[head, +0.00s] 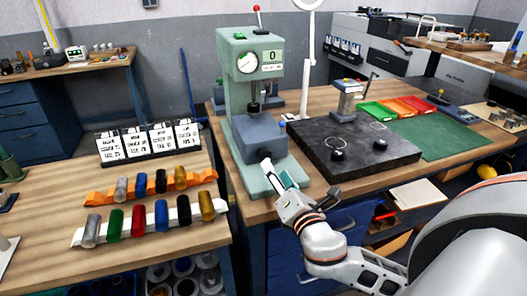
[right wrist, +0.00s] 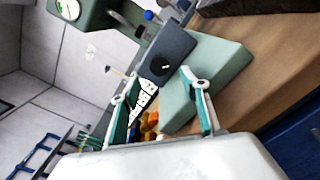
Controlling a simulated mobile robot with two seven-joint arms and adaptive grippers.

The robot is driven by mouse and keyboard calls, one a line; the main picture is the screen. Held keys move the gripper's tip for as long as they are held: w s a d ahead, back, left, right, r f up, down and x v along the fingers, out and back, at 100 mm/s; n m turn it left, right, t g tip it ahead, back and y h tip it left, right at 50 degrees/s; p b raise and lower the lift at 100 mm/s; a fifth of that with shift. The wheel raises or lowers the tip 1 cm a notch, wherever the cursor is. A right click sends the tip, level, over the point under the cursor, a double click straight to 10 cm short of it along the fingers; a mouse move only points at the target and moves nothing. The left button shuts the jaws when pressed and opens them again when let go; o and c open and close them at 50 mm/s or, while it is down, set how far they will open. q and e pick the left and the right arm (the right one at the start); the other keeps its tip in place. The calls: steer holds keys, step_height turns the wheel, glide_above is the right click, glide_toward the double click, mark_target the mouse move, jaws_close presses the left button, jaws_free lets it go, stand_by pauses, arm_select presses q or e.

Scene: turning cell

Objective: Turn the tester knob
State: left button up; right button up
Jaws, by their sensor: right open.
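The tester (head: 237,95) is a pale green machine with a round dial, a small display and a red-tipped lever on top. It stands on the wooden bench. A dark grey block sits on its base, with a small black knob (head: 264,154) on the front face. The knob also shows in the right wrist view (right wrist: 165,68), beyond my fingertips. My right gripper (head: 275,174) is open in front of the knob, close to the base. In the right wrist view my two green-padded fingers (right wrist: 160,100) are spread with nothing between them. My left gripper is out of view.
A black surface plate (head: 350,170) with black knobs stands right of the tester. A green mat (head: 435,138) and coloured trays lie beyond it. Racks of coloured cylinders (head: 150,215) stand on the left table (head: 40,235). A gap separates the tables.

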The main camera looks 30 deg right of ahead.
mark_target(267, 156)
steer(key=shift+w+d+r, duration=0.1)
steer(key=shift+w+r, duration=0.05)
steer(key=shift+w, duration=0.4)
steer(key=shift+p+x, duration=0.3)
steer(key=shift+x, duration=2.9)
steer(key=c, duration=1.1)
